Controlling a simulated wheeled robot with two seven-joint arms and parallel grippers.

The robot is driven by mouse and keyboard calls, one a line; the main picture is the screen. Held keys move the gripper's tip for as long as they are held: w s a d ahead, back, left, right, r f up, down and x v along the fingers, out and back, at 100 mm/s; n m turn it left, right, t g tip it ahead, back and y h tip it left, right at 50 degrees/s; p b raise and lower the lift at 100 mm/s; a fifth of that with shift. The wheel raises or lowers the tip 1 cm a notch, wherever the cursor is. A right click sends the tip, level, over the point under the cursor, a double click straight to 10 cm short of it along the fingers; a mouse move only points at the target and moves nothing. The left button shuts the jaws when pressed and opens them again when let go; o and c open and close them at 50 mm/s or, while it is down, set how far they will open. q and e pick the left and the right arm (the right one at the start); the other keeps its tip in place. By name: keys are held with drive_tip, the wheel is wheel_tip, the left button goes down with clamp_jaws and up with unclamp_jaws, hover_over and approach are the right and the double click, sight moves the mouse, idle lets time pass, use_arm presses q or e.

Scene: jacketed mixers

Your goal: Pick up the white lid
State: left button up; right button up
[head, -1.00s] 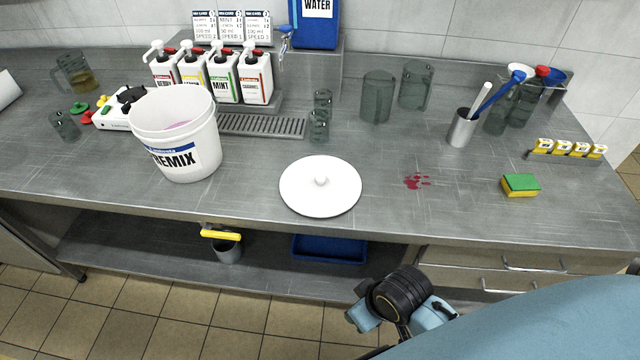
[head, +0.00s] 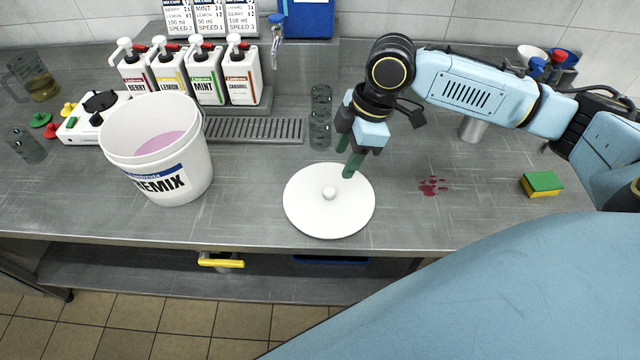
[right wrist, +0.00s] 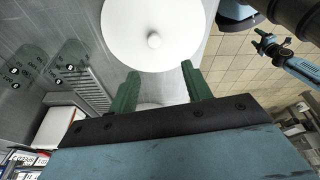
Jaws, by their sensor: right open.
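The round white lid (head: 315,215) lies flat on the steel counter, its small knob (head: 329,193) upward. It also shows in the right wrist view (right wrist: 130,25), where the knob lies beyond the fingertips, roughly in line with the gap. My right gripper (head: 348,158) is open and empty, its green fingers over or beside the lid's back right edge, apart from the knob; the same gripper shows in the right wrist view (right wrist: 160,76). What looks like my left gripper (right wrist: 264,42) is small at the upper right of that view; its jaws are unclear. It is outside the head view.
A white PREMIX bucket (head: 185,180) with pink contents stands left of the lid. Pump bottles (head: 240,80) and a drip tray (head: 255,130) are behind. Glasses (head: 320,115) stand behind the lid. A red spill (head: 432,186) and a sponge (head: 541,184) lie to the right.

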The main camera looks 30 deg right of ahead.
drive_tip(key=d+r, duration=0.1)
drive_tip(key=b, duration=0.1)
hover_over(330, 191)
drive_tip(key=d, duration=0.2)
drive_tip(key=f, duration=0.7)
drive_tip(key=shift+s+a, duration=0.15)
drive_tip(key=shift+s, duration=0.15)
drive_tip(key=shift+b+x, duration=0.75)
drive_tip(key=shift+x, duration=2.15)
drive_tip(key=shift+r, duration=0.1)
clamp_jaws()
